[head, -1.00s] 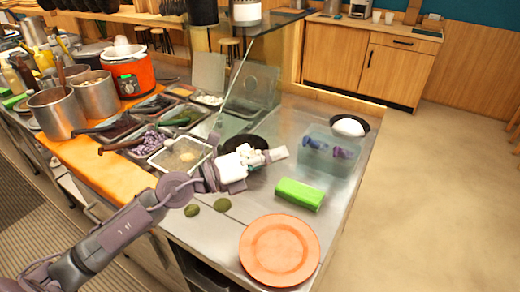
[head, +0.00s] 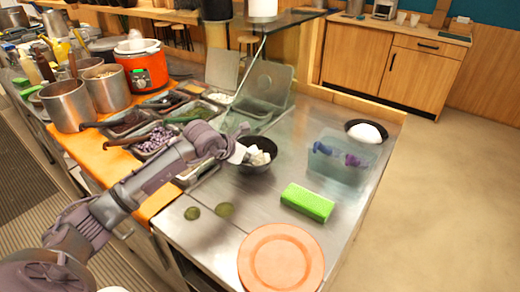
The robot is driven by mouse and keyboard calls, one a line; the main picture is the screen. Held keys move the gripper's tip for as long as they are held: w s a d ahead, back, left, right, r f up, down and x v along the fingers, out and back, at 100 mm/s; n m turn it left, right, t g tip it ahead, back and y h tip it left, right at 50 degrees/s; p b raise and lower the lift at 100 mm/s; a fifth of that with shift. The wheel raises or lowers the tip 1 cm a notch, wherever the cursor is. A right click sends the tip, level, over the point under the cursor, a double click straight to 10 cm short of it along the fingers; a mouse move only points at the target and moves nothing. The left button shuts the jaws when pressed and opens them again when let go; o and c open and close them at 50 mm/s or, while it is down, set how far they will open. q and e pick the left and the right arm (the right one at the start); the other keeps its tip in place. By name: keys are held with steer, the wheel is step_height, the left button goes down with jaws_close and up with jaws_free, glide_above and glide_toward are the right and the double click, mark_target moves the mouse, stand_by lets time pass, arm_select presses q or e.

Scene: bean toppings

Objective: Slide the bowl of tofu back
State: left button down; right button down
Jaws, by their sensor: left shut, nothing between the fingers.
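The bowl of tofu is a small black bowl (head: 257,168) with white tofu cubes (head: 259,155) in it. It stands upright on the steel counter, right of the topping pans. My left gripper (head: 238,153) is shut and empty at the bowl's left rim. Its pale fingers overlap the rim in the picture, and I cannot tell whether they touch it. My forearm hides part of the pans to the left. My right gripper is not in view.
A green block (head: 307,202), an orange plate (head: 281,258) and two green round pieces (head: 224,210) lie nearer. A clear bin (head: 341,166) and a dark bowl with a white mound (head: 366,132) stand right. A glass guard (head: 243,75) rises behind. Bare steel lies right of the bowl.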

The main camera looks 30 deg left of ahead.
mark_target(265, 152)
arm_select(q)
steer(key=w, duration=0.3)
steer(key=w+d+f+p, duration=0.1)
steer(key=w, duration=0.1)
steer(key=shift+d, duration=0.1)
steer(key=shift+w+f+b, duration=0.1)
steer(key=shift+w+b, duration=0.3)
steer(key=w+b, duration=0.1)
steer(key=w, duration=0.1)
steer(key=w+d+b, duration=0.1)
steer(key=w, duration=0.1)
steer(key=w+b, duration=0.1)
steer(key=w, duration=0.1)
steer(key=shift+d, duration=0.25)
steer(key=shift+w+d+b, duration=0.1)
steer(key=shift+w+b, duration=0.2)
steer(key=shift+w, duration=0.1)
